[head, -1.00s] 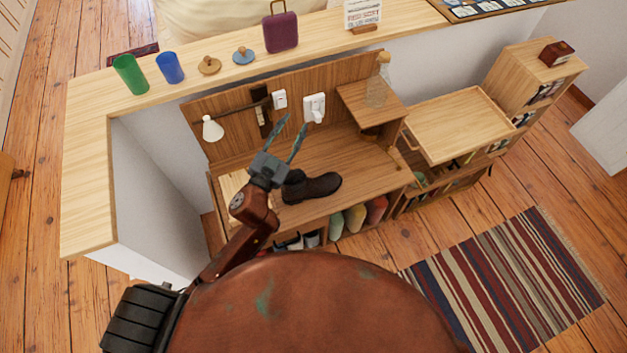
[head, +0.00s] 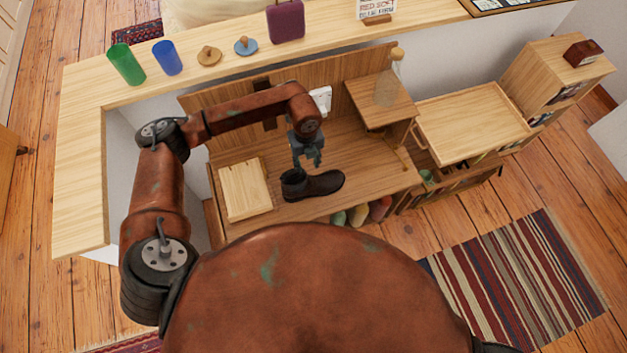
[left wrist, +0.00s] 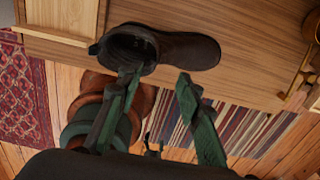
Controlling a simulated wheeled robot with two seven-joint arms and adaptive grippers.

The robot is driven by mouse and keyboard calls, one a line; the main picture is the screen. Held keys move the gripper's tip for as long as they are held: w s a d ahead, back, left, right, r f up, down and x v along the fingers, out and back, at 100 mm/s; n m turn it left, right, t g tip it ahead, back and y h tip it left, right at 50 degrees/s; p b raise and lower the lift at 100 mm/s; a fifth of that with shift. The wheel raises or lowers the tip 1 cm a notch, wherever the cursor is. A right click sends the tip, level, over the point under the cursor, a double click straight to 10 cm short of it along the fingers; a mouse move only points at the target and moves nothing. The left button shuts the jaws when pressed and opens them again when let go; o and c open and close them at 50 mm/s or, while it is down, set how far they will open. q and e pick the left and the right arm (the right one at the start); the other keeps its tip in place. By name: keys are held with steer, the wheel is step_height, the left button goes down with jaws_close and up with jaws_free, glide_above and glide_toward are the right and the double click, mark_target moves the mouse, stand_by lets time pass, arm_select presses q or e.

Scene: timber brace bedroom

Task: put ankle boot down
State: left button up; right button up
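The dark brown ankle boot (head: 318,187) stands upright on the wooden bench top (head: 353,155), toe to the right in the head view. In the left wrist view the boot (left wrist: 185,48) shows its open shaft at the left. My left gripper (head: 308,163) points down just behind and above the boot. In the left wrist view the left gripper (left wrist: 158,85) has its two fingers spread apart, with nothing held between them. One finger overlaps the shaft's rim in that view; I cannot tell whether it touches. My right gripper is not in view.
A pale wooden board (head: 245,190) lies left of the boot. A ledge behind carries a green cup (head: 126,64), a blue cup (head: 167,58) and a purple case (head: 286,22). Bench top right of the boot is clear.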

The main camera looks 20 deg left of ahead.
mark_target(307, 173)
arm_select(q)
steer(key=shift+a+f, duration=0.2)
steer(key=shift+f, duration=0.3)
step_height(307, 173, down, 7)
steer(key=shift+d+r, duration=0.1)
steer(key=shift+r, duration=0.15)
jaws_close()
steer(key=shift+w, duration=0.1)
stand_by(0.5)
